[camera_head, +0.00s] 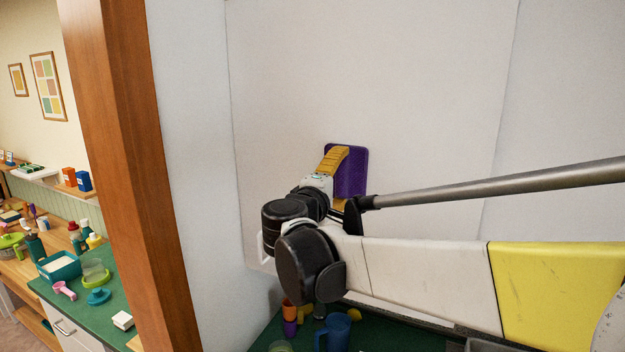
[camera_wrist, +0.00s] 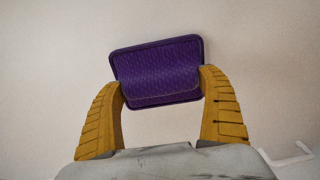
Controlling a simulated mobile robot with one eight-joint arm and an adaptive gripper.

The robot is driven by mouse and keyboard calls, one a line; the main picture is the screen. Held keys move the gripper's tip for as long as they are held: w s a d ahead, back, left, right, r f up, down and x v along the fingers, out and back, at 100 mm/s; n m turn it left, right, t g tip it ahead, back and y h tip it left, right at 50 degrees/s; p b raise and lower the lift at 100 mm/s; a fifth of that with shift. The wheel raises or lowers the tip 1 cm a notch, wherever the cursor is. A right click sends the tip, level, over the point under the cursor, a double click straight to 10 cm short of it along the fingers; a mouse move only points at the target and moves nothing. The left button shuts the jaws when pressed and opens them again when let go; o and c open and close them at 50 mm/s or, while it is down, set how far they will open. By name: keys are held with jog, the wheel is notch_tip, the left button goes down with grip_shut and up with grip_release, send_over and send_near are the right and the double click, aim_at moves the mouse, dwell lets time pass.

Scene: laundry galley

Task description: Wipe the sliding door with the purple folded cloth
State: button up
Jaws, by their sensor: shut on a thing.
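The purple folded cloth (camera_wrist: 160,70) is held between the two yellow fingers of my gripper (camera_wrist: 161,92) in the wrist view. In the head view the cloth (camera_head: 351,172) lies flat along the white sliding door (camera_head: 400,90), and my gripper (camera_head: 338,165) is shut on it. The cloth appears to be against the door, but I cannot tell how firmly it touches. Part of the cloth is hidden behind my gripper in the head view. A white handle (camera_wrist: 290,155) shows at the lower right in the wrist view.
A wooden post (camera_head: 125,150) stands left of the door. Below my arm, a blue mug (camera_head: 333,332) and several small items stand on a green surface. At the left, a counter (camera_head: 75,300) holds bottles and tubs. The door above my gripper is clear.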

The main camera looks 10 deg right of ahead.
aim_at(347, 142)
jog(key=shift+r+p, duration=2.3)
jog(key=shift+r, duration=1.35)
jog(key=shift+s, duration=0.1)
jog(key=v, duration=1)
